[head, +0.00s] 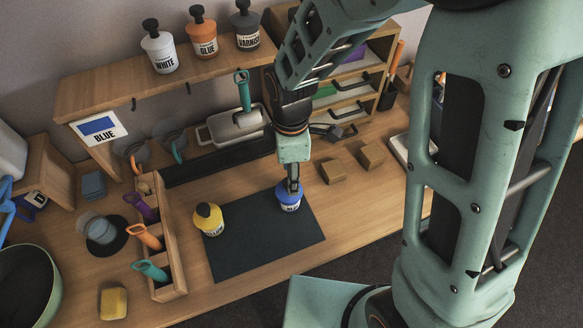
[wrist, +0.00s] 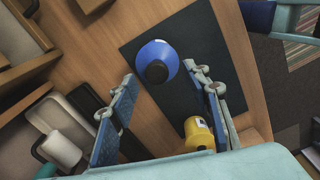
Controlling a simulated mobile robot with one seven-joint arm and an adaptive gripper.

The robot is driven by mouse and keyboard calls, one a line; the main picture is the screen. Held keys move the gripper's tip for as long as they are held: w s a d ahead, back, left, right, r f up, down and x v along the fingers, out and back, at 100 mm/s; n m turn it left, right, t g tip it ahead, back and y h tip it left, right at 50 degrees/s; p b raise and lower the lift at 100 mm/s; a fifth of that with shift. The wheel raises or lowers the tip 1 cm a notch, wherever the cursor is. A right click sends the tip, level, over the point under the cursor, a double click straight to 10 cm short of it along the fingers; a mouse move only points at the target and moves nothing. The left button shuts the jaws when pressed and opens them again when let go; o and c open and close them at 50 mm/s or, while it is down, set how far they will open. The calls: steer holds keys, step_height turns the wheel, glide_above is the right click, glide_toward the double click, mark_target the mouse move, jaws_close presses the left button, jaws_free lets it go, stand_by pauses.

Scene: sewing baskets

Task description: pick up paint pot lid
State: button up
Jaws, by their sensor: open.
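The blue paint pot (head: 288,201) stands upright on the dark mat (head: 235,262), under my gripper (head: 292,184). In the wrist view its round blue top (wrist: 148,53) shows from above with a black knob (wrist: 156,72) in the middle; I cannot tell where lid and pot part. My gripper (wrist: 164,80) is open there, one finger on each side of the line to the pot, with nothing between them. The head view hides the knob behind the gripper. I cannot tell whether the fingers touch the lid.
A yellow pot (head: 209,221) with a dark cap stands left of the blue one on the mat. A wooden rack (head: 170,290) with coloured-handled tools is further left. Two wooden blocks (head: 332,170) lie to the right. White, glue and varnish bottles (head: 203,38) stand on the shelf.

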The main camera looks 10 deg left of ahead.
steer(key=shift+w+a+f, duration=0.1)
steer(key=shift+a+f, duration=0.05)
steer(key=shift+f, duration=1.3)
steer(key=shift+w+a+f, duration=0.1)
steer(key=shift+a+f, duration=0.05)
steer(key=shift+f, duration=1.25)
steer(key=shift+c, duration=0.3)
steer(key=c, duration=0.9)
